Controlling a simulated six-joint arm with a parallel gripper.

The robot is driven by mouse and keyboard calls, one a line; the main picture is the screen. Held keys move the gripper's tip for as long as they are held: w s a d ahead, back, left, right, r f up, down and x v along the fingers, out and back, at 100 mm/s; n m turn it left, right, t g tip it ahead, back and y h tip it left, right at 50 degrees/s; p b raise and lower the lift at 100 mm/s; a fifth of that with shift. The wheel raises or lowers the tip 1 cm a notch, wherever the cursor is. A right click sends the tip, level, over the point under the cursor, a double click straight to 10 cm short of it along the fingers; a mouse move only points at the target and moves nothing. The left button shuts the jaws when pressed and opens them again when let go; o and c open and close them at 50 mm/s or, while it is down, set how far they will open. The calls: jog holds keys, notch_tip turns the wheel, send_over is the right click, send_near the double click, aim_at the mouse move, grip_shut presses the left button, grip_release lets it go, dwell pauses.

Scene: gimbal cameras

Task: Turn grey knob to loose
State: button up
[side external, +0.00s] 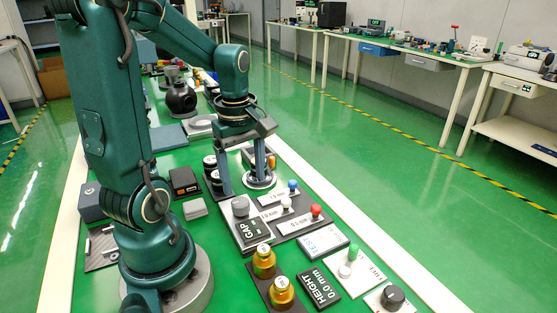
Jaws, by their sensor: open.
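A grey knob (240,206) stands on a light plate beside the black GAP display (254,230), near the middle of the green bench. A darker grey-black knob (392,296) sits on a white plate at the lower right. No "loose" marking is readable. My gripper (243,184) points down with its two blue-grey fingers apart. It is just behind the grey knob in the picture, with nothing seen between the fingers. I cannot tell whether either finger touches anything.
Levers with blue (293,186) and red (316,211) balls stand right of the gripper. A dark camera-like device (181,98) stands behind.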

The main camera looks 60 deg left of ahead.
aim_at(240, 201)
jog(key=shift+s+a+f+n, duration=0.3)
jog(key=shift+s+a+f, duration=0.15)
jog(key=shift+a+f, duration=0.1)
jog(key=shift+f, duration=2.45)
grip_shut()
